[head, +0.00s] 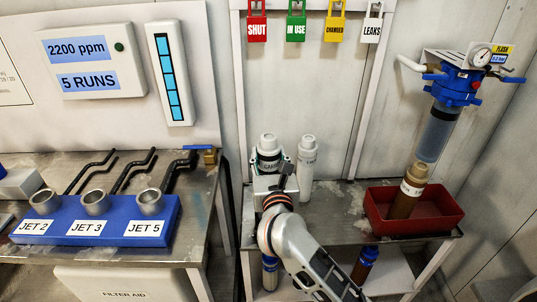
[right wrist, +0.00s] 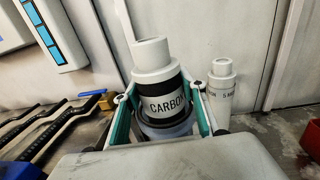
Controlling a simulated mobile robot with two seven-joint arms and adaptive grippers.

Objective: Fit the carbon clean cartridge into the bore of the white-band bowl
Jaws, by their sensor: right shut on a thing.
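The carbon cartridge (head: 268,148) is white with a white top stub. In the right wrist view it shows a black band and a CARBON label (right wrist: 168,105), and it stands upright between the fingers. My right gripper (head: 268,163) is shut on it above the back left of the metal bench. A bluish-grey rounded rim (right wrist: 165,129) shows just under the cartridge; I cannot tell whether it is a bowl. I cannot make out a white-band bowl for certain. A partly hidden bowl-like vessel (head: 269,272) with a blue ring is low beside my arm. My left gripper is not in view.
A second white cartridge (head: 307,158) stands close right of the gripper. A red tray (head: 440,218) holds a brown cartridge (head: 408,192) below a blue-headed filter housing (head: 437,125). A blue-capped brown vessel (head: 364,264) is low. Bench between cartridges and tray is clear.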

